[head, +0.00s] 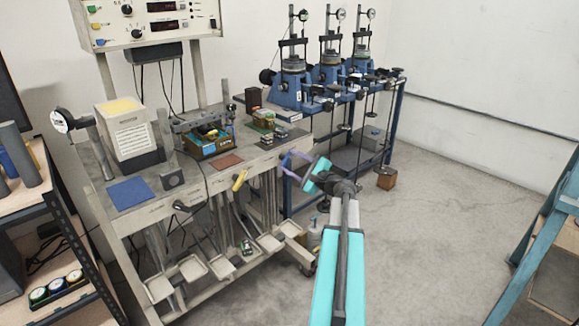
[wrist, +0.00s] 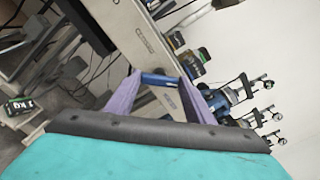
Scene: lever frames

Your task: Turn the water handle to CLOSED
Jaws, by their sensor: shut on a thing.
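A blue handle (wrist: 158,80) lies between my fingertips in the wrist view, at the front edge of the grey bench. I take it as the water handle, but no readable label confirms this. My gripper (wrist: 161,79) has its purple fingers shut on it, one at each end. A yellow handle (head: 240,180) and a black handle (head: 180,206) stick out from the same front, to the left and apart from my gripper.
The bench top carries a blue mat (head: 130,193), a beige box (head: 128,128) and small crates. Trays (head: 222,267) hang below its front. Blue test stands (head: 330,85) stand behind right. A teal frame (head: 545,240) is at far right. The floor between is clear.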

